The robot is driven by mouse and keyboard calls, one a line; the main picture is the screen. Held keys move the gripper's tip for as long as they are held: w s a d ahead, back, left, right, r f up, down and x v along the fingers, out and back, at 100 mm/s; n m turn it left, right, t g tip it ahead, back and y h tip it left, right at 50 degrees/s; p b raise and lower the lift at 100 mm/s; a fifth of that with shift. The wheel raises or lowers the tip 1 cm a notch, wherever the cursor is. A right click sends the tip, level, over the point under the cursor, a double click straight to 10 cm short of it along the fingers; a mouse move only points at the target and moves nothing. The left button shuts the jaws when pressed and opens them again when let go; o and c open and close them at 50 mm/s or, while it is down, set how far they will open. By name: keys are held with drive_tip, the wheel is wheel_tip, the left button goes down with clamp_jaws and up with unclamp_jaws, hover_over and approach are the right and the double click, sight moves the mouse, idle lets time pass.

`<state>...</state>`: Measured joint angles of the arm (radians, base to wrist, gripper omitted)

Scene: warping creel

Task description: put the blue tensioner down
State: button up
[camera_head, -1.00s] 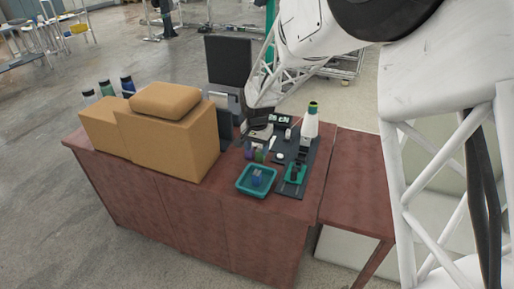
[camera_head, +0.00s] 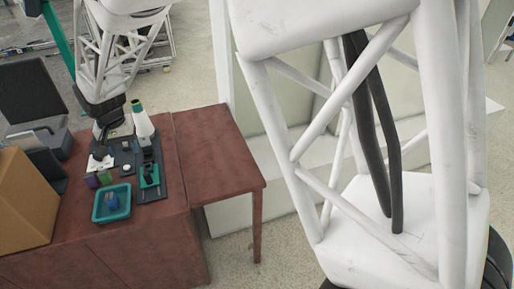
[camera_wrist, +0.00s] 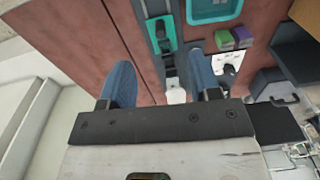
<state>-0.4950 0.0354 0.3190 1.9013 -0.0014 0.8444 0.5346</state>
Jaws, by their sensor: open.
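A small blue piece (camera_head: 112,200), which looks like the blue tensioner, sits inside a teal tray (camera_head: 97,216) at the front of the desk in the head view. The tray's edge also shows at the top of the wrist view (camera_wrist: 212,20), but the blue piece is not visible there. My gripper (camera_wrist: 160,62) is open, its two blue fingers apart, with nothing held between them. In the head view my gripper is over the back part of the desk, behind the tray and apart from it, its fingertips hard to make out.
A white cone with a green top (camera_head: 142,122) stands close to my gripper. A teal holder (camera_head: 149,177) is beside the tray. A purple box (camera_wrist: 243,35) and a green box (camera_wrist: 224,40) lie near the tray. A cardboard box (camera_head: 25,203) is at left. The side table (camera_head: 215,150) is clear.

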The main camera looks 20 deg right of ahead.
drive_tip(key=s+d+r+t, duration=0.1)
drive_tip(key=s+d+r, duration=0.5)
drive_tip(key=d, duration=0.5)
drive_tip(key=s+d+r, duration=0.5)
drive_tip(key=s+d, duration=0.2)
drive_tip(key=d, duration=0.4)
drive_tip(key=s+d, duration=0.5)
drive_tip(key=s, duration=0.4)
drive_tip(key=s+d+t, duration=0.1)
drive_tip(key=s+d, duration=0.5)
drive_tip(key=s, duration=0.3)
drive_tip(key=shift+s+d, duration=0.25)
drive_tip(key=shift+s, duration=0.15)
